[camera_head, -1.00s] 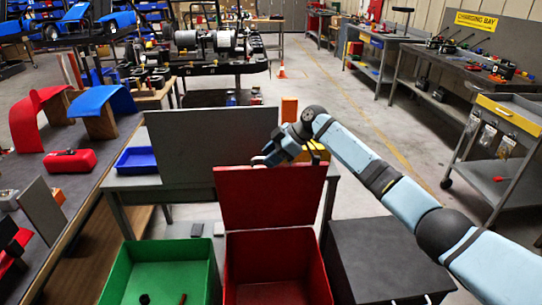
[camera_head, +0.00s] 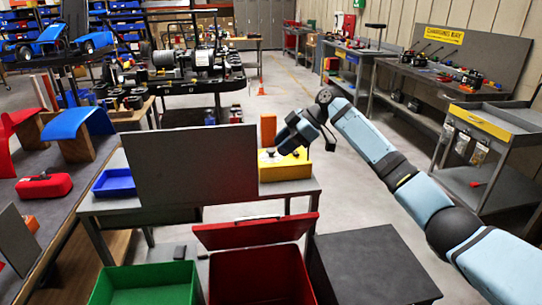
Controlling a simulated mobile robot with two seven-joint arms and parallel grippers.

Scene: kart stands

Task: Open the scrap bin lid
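The red scrap bin (camera_head: 262,275) stands at the bottom centre, its inside partly in view. Its red lid (camera_head: 250,235) is raised along the bin's far side and looks strongly foreshortened; its exact tilt is hard to tell. A dark handle (camera_head: 258,218) shows at the lid's upper edge. My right gripper (camera_head: 283,153) is beyond and above the lid, apart from it, in front of a yellow box in the view. Its fingers are small and partly hidden, so their opening is unclear. My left gripper is out of view.
A green bin (camera_head: 145,285) stands left of the red one, a dark grey box (camera_head: 375,268) right of it. Behind them a table holds a grey panel (camera_head: 190,170), a blue tray (camera_head: 114,183) and the yellow box (camera_head: 285,168). Open floor lies to the right.

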